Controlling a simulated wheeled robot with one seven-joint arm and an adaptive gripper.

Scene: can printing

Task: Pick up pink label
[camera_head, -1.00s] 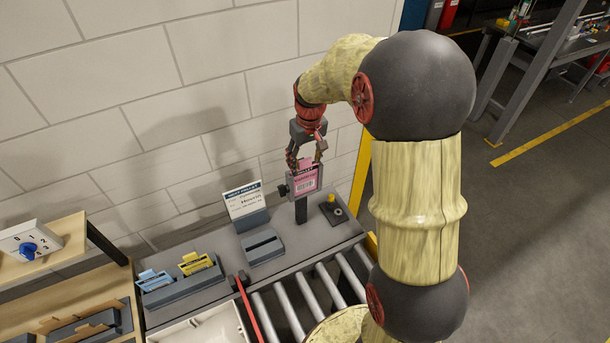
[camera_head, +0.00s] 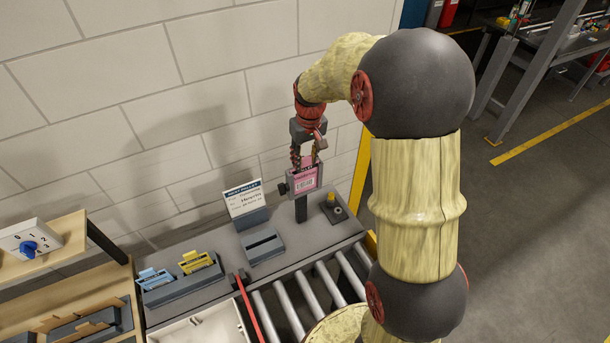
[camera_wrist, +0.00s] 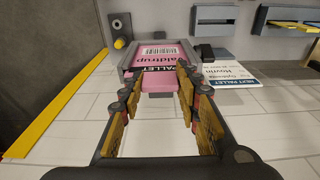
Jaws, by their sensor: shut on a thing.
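The pink label (camera_head: 304,180) sits upright in a dark frame holder (camera_head: 284,188) on a post at the back of the grey bench. It shows a barcode and print, and a tab sticks up from its top edge. My gripper (camera_head: 306,165) is directly above the holder, fingers pointing down, shut on the label's tab. In the wrist view the pink label (camera_wrist: 160,56) lies in the grey frame, with its tab between my fingertips (camera_wrist: 158,84). The label still appears to be inside the frame.
A white "next pallet" sign (camera_head: 243,198) stands left of the holder, with an empty slotted block (camera_head: 263,247) in front. Blue (camera_head: 154,279) and yellow (camera_head: 195,262) labels stand in a rack at left. A yellow-topped button (camera_head: 331,199) is at right. The wall is close behind.

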